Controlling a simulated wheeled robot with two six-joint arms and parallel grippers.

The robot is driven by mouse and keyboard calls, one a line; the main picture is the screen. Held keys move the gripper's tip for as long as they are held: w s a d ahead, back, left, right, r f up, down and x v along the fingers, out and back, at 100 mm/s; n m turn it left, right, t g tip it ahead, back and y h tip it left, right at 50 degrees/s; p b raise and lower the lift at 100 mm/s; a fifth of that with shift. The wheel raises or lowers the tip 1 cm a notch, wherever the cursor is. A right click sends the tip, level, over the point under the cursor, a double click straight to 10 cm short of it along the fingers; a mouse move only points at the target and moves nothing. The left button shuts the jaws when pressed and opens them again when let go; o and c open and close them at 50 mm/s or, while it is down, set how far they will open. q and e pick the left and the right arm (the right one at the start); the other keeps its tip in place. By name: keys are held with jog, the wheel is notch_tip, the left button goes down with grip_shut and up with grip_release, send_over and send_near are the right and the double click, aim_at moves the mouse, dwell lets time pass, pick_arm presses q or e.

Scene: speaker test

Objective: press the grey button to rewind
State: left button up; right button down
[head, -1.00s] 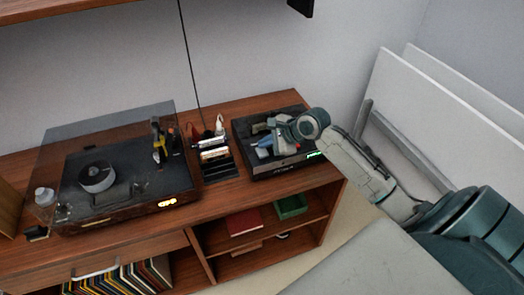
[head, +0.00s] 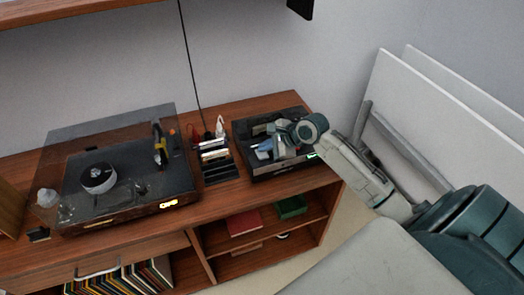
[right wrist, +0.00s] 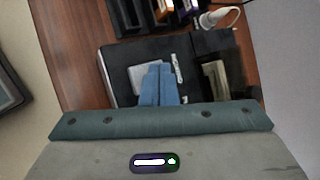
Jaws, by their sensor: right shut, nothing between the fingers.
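A black tape deck (head: 240,131) with a green-lit display sits at the right end of the wooden cabinet. My right gripper (head: 264,152), with blue fingers, is over the deck's top, shut and empty. In the right wrist view the shut blue fingers (right wrist: 158,72) point across the deck (right wrist: 115,62). A grey plate (right wrist: 143,76) lies beside and partly behind them, and a small pale strip (right wrist: 177,68) is just to their right. I cannot tell which part is the grey button, nor whether the fingertips touch the deck. My left gripper is not in view.
A record player (head: 130,205) with a raised clear lid stands on the left of the cabinet (head: 215,190). A black rack (head: 219,172) of small cases stands close left of the deck. White panels (head: 440,100) lean against the wall at right.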

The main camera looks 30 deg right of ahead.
aim_at(265, 154)
jog(key=shift+f, duration=0.55)
dwell(0.9)
jog(key=shift+r+p, duration=0.1)
jog(key=shift+p, duration=0.2)
jog(key=shift+r+p, duration=0.8)
jog(key=shift+p, duration=0.6)
notch_tip(265, 154, up, 5)
jog(key=p, duration=0.7)
jog(key=shift+r, duration=0.1)
